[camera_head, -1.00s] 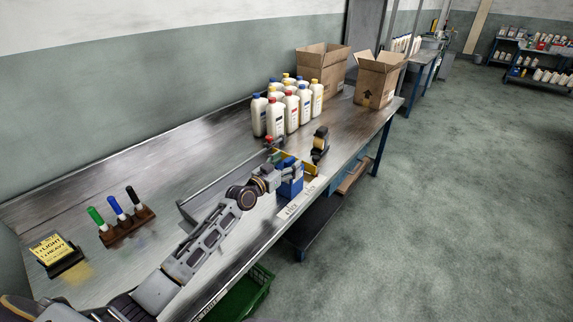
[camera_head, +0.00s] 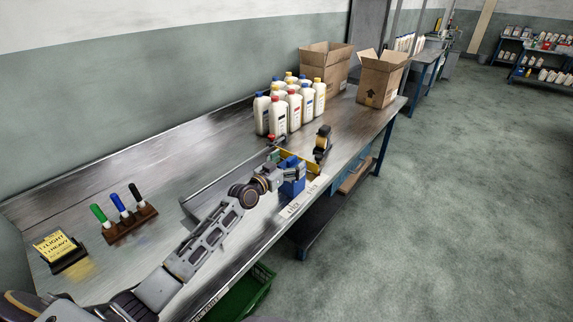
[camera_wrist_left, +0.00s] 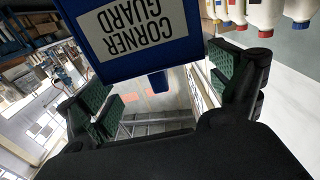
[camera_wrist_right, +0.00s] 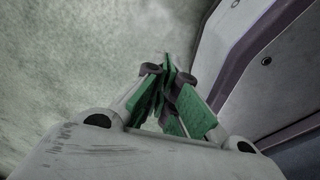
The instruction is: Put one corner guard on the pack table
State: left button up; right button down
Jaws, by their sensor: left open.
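A blue box lettered CORNER GUARD (camera_wrist_left: 132,38) fills the upper middle of the left wrist view. In the head view a blue box (camera_head: 292,186) stands near the front edge of the pack table (camera_head: 215,150), right at my left gripper (camera_head: 284,174). My left gripper is open, with its green pads (camera_wrist_left: 162,92) spread apart below the lettered face. A small blue piece (camera_wrist_left: 158,83) shows between the fingers; I cannot tell what it is. No single corner guard can be made out. My right gripper (camera_wrist_right: 167,95) looks shut and empty, away from the table.
A black and yellow tape dispenser (camera_head: 322,143) stands just beyond the blue box. Several white bottles (camera_head: 291,105) and open cartons (camera_head: 380,78) stand farther back. A marker rack (camera_head: 131,225) and yellow card stand (camera_head: 62,250) are at the left. The table's middle is mostly clear.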

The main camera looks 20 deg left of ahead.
pick_arm(q)
jog(key=shift+r, duration=0.1)
pick_arm(e)
jog(key=shift+d+r, duration=0.1)
jog(key=shift+d, duration=0.05)
pick_arm(q)
jog(key=shift+s+a, duration=0.25)
jog(key=shift+s, duration=0.4)
jog(key=shift+v, duration=2.5)
jog(key=v, duration=0.5)
jog(key=shift+s+a, duration=0.1)
jog(key=shift+s, duration=0.2)
pick_arm(e)
jog(key=shift+a, duration=0.9)
jog(key=shift+d, duration=0.15)
